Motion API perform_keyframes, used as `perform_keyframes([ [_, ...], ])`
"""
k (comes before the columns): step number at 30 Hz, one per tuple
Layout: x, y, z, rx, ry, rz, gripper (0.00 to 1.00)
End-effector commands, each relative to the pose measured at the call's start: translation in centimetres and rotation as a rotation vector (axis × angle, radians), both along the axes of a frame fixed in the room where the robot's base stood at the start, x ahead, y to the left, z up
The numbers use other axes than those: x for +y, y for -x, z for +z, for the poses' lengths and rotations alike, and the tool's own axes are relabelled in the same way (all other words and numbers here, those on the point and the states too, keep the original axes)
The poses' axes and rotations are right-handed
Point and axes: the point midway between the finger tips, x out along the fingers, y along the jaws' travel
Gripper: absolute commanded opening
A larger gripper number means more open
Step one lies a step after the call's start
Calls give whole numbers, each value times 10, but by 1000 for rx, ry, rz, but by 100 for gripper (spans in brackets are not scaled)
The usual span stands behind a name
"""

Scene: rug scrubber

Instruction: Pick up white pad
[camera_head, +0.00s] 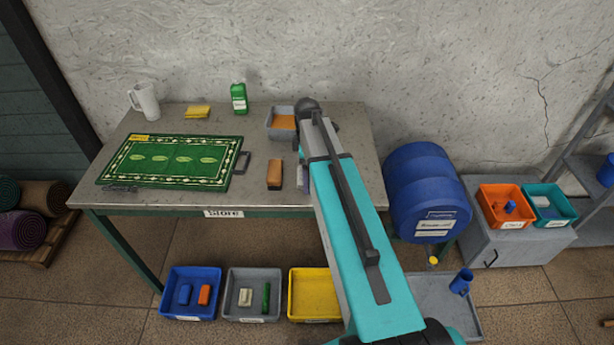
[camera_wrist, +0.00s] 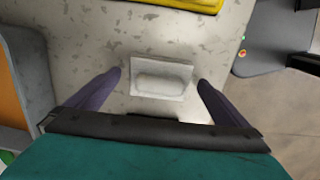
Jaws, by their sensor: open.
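A white pad (camera_wrist: 162,78) lies flat on the speckled grey tabletop in the wrist view, a pale block with a raised rounded middle on a thin square base. My gripper (camera_wrist: 160,80) is open, with one purple finger on each side of the pad and a gap on both sides. In the head view my arm hides the pad and most of my gripper; only a bit of purple finger shows beside the arm.
A grey bin (camera_head: 282,122) with an orange block stands close on the left; a brown-orange block (camera_head: 275,174) lies in front. A yellow item (camera_wrist: 185,4) lies beyond the pad. A green rug (camera_head: 170,163) covers the table's left. A blue drum (camera_head: 427,190) stands right of the table.

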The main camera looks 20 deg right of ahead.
Motion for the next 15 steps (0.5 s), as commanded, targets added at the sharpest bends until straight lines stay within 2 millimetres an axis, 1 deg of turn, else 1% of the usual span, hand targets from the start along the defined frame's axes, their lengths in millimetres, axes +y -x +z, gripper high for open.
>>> perform_keyframes([
  [3, 0, 0, 0, 0, 0, 0, 100],
  [4, 0, 0, 0, 0, 0, 0, 97],
  [11, 0, 0, 0, 0, 0, 0, 58],
  [12, 0, 0, 0, 0, 0, 0, 55],
  [15, 0, 0, 0, 0, 0, 0, 55],
])
